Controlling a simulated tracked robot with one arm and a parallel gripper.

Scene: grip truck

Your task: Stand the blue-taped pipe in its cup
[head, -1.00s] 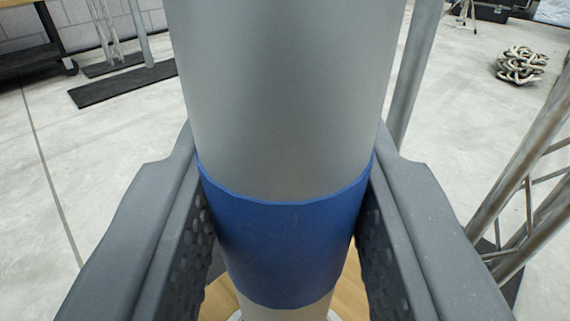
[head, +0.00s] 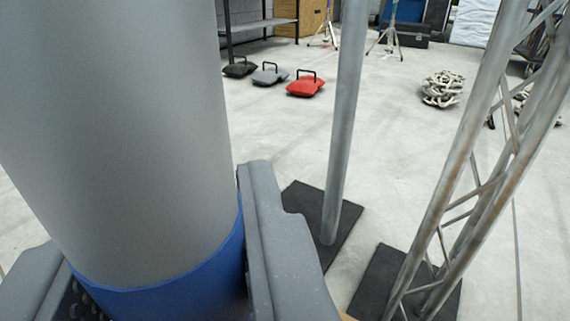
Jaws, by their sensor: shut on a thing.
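The thick grey pipe (head: 120,130) fills the left of the head view, its top cut off by the frame. A blue tape band (head: 190,285) wraps it low in the picture. My gripper (head: 155,265) is shut on the pipe at the blue tape, one dark grey jaw on each side. The pipe's lower end is out of frame, and I cannot tell what it rests on. The cup is not visible.
A thin metal pole (head: 345,130) stands on a black base plate right of my gripper. A metal truss (head: 470,190) stands farther right on another black plate. Red (head: 306,86), grey and black sandbags and a coiled chain (head: 442,90) lie beyond on open concrete floor.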

